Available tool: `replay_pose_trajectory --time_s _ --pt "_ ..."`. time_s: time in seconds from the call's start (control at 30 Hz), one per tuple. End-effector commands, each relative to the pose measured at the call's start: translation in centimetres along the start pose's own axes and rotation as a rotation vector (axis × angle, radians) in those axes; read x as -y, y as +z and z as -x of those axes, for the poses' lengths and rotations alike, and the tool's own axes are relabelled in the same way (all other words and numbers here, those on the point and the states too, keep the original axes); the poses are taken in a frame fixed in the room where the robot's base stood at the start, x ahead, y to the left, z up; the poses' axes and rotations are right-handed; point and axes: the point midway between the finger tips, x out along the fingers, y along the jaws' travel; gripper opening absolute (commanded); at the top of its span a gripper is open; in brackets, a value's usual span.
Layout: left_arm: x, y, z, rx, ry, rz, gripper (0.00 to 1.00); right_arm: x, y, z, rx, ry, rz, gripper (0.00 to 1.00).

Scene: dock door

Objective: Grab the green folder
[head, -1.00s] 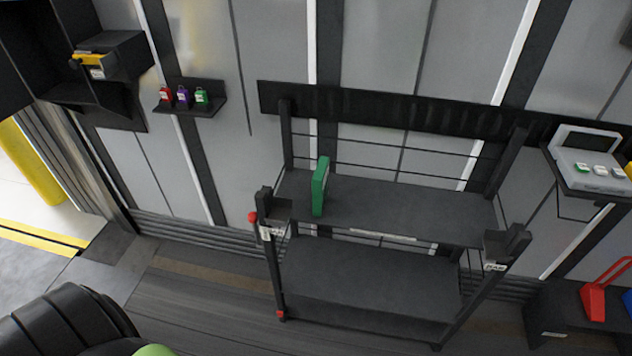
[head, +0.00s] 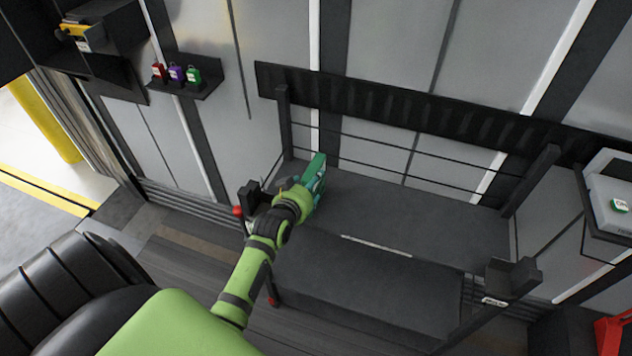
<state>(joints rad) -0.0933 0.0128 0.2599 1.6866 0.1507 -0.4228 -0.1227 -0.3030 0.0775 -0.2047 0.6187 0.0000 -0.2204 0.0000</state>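The green folder (head: 317,165) stands upright at the left end of the rack's upper shelf (head: 400,215). My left arm, green and black, comes in from the lower left and reaches over the rack's left front corner. My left gripper (head: 308,190) is at the near side of the folder and covers its lower part. The hand hides much of the fingers, so I cannot tell whether they are open or shut on it. My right gripper is not in view.
The rack's left post with a red knob (head: 238,211) is close beside my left forearm. The upper shelf right of the folder is bare. A small wall shelf (head: 190,88) holds red, purple and green padlock-like items. A grey box (head: 609,195) hangs at the right.

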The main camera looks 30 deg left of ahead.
Motion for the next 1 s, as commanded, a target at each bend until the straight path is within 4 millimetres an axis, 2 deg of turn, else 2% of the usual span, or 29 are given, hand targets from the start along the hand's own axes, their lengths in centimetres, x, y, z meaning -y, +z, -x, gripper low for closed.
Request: replay_pose_trajectory --time_s 0.1,0.4,0.53,0.77,0.87,0.9,0.93,0.97,1.0 --pt "0.0 0.0 -1.2 0.002 0.0 -0.001 0.71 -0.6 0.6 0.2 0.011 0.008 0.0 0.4" --pt "0.0 0.0 -5.0 0.001 0.0 0.0 0.71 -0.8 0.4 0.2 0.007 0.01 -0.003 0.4" --pt "0.0 0.1 -5.7 0.002 0.0 -0.001 0.71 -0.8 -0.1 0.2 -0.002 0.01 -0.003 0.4" --pt "0.0 0.1 -5.8 0.002 0.0 -0.001 0.71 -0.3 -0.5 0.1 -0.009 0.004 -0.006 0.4" --pt "0.0 0.1 -5.8 0.002 0.0 -0.001 0.35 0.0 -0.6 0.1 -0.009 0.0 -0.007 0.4" --pt "0.0 0.1 -5.8 0.002 0.0 -0.001 0.19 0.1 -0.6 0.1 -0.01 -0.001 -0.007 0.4" --pt "0.0 0.1 -5.8 0.002 0.0 -0.001 0.07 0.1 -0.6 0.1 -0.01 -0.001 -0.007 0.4" --pt "0.0 0.1 -5.8 0.002 0.0 -0.001 0.02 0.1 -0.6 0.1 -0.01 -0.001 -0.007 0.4" --pt "0.0 0.1 -5.8 0.002 0.0 -0.001 0.02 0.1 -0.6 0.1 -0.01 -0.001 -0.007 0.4"
